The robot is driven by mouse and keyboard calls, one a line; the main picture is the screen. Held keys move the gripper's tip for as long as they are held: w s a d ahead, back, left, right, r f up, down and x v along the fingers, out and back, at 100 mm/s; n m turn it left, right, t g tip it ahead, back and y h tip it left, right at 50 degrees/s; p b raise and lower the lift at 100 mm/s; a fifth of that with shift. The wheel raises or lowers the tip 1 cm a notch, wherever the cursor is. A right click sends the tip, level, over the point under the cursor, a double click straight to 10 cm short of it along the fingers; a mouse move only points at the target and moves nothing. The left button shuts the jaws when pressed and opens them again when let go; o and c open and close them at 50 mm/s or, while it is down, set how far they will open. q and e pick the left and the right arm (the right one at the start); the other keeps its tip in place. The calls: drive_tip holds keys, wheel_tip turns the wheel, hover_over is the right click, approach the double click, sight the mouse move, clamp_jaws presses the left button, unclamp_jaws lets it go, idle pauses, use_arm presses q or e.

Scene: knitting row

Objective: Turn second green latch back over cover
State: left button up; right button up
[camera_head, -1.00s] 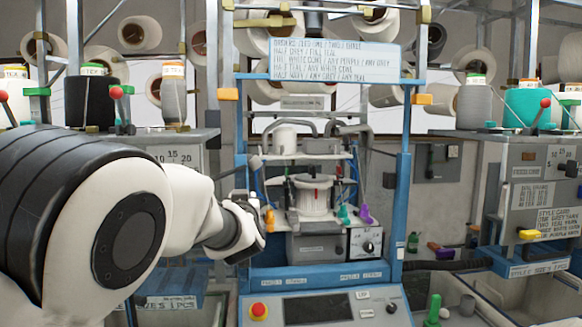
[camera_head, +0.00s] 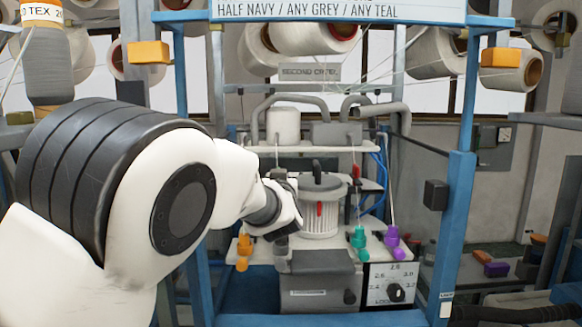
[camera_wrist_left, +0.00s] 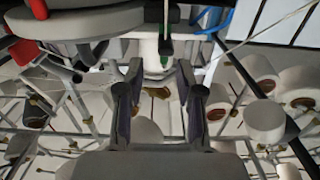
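In the head view, a white ribbed cylinder (camera_head: 319,217) with a dark round cover (camera_head: 318,184) stands on the machine's white plate. A red latch (camera_head: 319,209) shows upright at its front, and another red part (camera_head: 356,172) is behind it at the right. My left gripper (camera_head: 290,208) is just left of the cylinder; its fingers are hard to make out there. In the left wrist view, the gripper (camera_wrist_left: 160,72) is open with nothing between its fingers. A small green piece (camera_wrist_left: 166,46), possibly a green latch, shows beyond the fingertips. My right gripper is out of view.
A dial box (camera_head: 393,283) is at front right. Blue frame posts (camera_head: 458,215) flank the machine. A shelf (camera_head: 300,152) with hoses is above.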

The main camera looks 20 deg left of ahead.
use_arm(q)
drive_tip(key=p+x, duration=0.1)
drive_tip(key=x, duration=0.1)
drive_tip(key=p+x, duration=0.1)
drive_tip(key=x, duration=0.1)
drive_tip(key=r+p+x, duration=0.1)
drive_tip(key=p+x, duration=0.1)
drive_tip(key=shift+w+a+f, duration=0.1)
drive_tip(key=shift+w+a, duration=0.15)
drive_tip(key=shift+w+a+f, duration=0.1)
drive_tip(key=shift+w+f, duration=0.05)
drive_tip(key=shift+w, duration=0.2)
drive_tip(key=shift+s, duration=0.3)
drive_tip(key=shift+s+r, duration=0.2)
drive_tip(key=shift+r, duration=0.05)
drive_tip(key=c, duration=0.3)
clamp_jaws()
